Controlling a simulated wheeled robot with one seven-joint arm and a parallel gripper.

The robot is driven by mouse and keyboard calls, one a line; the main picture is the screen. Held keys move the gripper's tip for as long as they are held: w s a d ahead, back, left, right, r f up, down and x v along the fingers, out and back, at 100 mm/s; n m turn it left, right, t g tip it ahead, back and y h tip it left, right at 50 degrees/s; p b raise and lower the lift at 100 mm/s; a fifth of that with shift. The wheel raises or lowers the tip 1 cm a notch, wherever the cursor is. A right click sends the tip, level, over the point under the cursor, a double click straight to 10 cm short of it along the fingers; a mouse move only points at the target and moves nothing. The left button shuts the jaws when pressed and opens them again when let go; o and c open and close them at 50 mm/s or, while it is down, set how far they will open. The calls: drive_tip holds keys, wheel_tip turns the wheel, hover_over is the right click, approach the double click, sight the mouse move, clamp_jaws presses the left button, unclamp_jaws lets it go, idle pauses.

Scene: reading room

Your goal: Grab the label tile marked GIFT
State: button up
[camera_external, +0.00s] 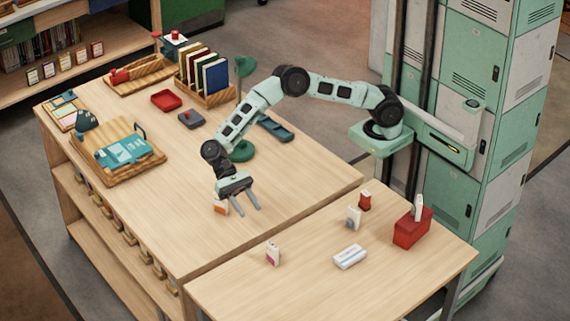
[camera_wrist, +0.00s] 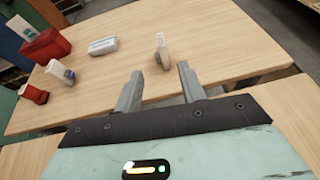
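No lettering is legible in either view, so I cannot tell which tile reads GIFT. A white upright tile with a pink mark (camera_external: 272,253) stands on the nearer table. In the wrist view this tile (camera_wrist: 161,48) appears ahead, in line with the gap between my fingers. A white tile with a grey-blue mark (camera_external: 354,217) stands further right; it also shows in the wrist view (camera_wrist: 60,70).
A white block (camera_external: 349,257) lies on the nearer table (camera_external: 310,290). A red box (camera_external: 411,230) holding a white piece and a small red container (camera_external: 364,200) stand to its right. Trays, books and a green lamp (camera_external: 243,150) occupy the larger table's back. Its front is mostly clear.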

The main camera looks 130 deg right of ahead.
approach(277, 253)
drive_tip(key=x, duration=0.4)
drive_tip(key=shift+a, duration=0.35)
drive_tip(key=x, duration=0.4)
drive_tip(key=shift+w+a+f+p, duration=0.15)
drive_tip(key=shift+a+f+p, duration=0.15)
drive_tip(key=shift+p, duration=0.1)
clamp_jaws()
